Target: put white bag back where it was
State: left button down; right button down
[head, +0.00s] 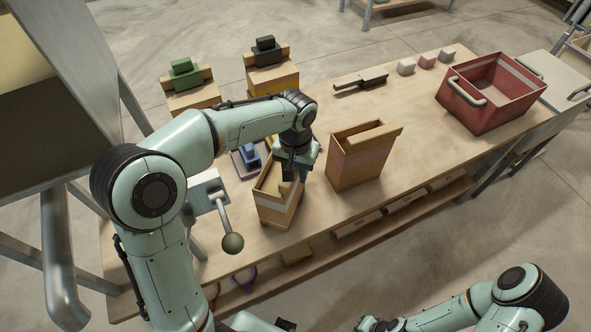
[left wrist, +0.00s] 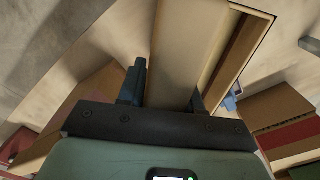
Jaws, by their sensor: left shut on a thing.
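The white bag is a tan open-topped paper bag with a white band (head: 272,211), upright at the near left part of the table. My left gripper (head: 296,172) reaches down onto its top and is shut on its tan upper part. In the left wrist view, a tan panel of the bag (left wrist: 188,45) lies between the two fingers of my left gripper (left wrist: 168,92). I cannot tell whether the bag's base touches the table. My right gripper (head: 368,324) is at the bottom edge, cut off, and its jaws are unclear.
A bag with a pinkish band (head: 358,165) stands right of the white bag. A lever with a round knob (head: 232,242) is close on the left. A red crate (head: 490,112) is far right.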

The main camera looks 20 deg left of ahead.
pick_arm(q)
jog(key=shift+w, duration=0.1)
jog(key=c, duration=0.8)
grip_release()
jog(key=shift+f, duration=0.1)
jog(key=shift+o, duration=0.2)
pick_arm(e)
jog(key=shift+f, duration=0.1)
pick_arm(q)
jog(key=shift+r, duration=0.2)
notch_tip(320, 180, up, 12)
jog(key=shift+p, duration=0.95)
pick_arm(e)
jog(key=w+r, duration=0.2)
jog(key=shift+w+r, duration=0.25)
jog(key=shift+r, duration=0.1)
pick_arm(q)
jog(key=shift+f, duration=0.1)
pick_arm(e)
jog(key=shift+s, duration=0.1)
